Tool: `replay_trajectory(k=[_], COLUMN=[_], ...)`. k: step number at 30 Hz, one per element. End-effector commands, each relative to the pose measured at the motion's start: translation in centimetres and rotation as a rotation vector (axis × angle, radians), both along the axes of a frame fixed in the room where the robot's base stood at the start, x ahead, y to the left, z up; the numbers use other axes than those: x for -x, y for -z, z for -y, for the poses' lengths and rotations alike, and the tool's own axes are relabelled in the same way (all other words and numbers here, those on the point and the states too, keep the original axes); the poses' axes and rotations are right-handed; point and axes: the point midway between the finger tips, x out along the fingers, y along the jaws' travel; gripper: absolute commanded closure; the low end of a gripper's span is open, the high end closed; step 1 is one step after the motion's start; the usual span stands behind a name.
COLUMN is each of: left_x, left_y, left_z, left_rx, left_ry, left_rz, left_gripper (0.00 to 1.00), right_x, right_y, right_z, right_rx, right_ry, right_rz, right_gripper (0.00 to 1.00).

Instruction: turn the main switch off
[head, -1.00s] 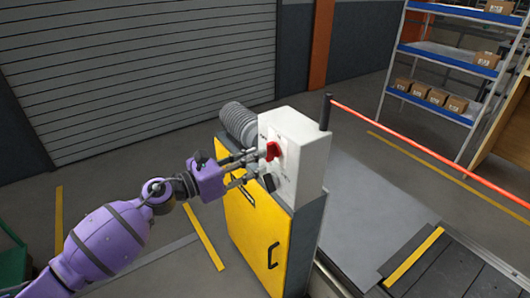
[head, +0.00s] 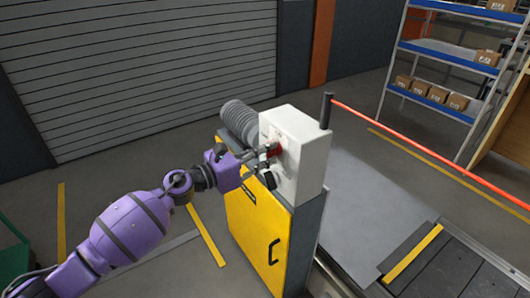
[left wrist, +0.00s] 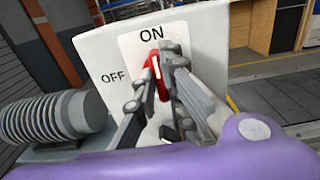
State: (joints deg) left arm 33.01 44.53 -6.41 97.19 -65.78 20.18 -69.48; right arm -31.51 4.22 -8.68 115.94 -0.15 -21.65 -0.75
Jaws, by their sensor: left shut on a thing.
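The main switch is a red handle (left wrist: 153,78) on a white plate marked ON at the top and OFF at the left, on the white switch box (head: 307,150). The handle points up toward ON, slightly tilted. It also shows as a red patch in the head view (head: 276,149), partly covered by fingers. My left gripper (left wrist: 160,85) is shut on the red handle, with one finger on each side of it in the left wrist view; its fingers also show in the head view (head: 268,164). My right gripper is in neither view.
The box stands on a yellow and grey cabinet (head: 255,235), with a grey ribbed cylinder (head: 240,122) beside it. A black post (head: 326,110) with a red bar (head: 430,155) stands behind the box. A shelf with cartons (head: 440,95) is at the back right.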

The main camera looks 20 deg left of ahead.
Motion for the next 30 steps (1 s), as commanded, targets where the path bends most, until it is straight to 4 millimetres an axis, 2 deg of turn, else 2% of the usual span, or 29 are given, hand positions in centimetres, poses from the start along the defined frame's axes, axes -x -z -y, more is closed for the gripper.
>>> replay_trajectory(k=[7, 14, 30], left_x=[0.0, 0.0, -0.1], left_y=[-0.1, -0.2, -0.4], left_z=[0.0, -0.1, -0.1], left_rx=[0.024, 0.120, 0.513], left_ry=[0.000, -0.001, 0.000], left_rz=[-0.019, -0.093, -0.398], left_gripper=[1.00, 1.00, 1.00], right_x=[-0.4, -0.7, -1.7], right_y=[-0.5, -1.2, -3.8], right_z=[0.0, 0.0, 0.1], right_rx=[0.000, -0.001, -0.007], right_ry=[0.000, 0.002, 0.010], right_rz=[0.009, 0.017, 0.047], right_gripper=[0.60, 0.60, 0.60])
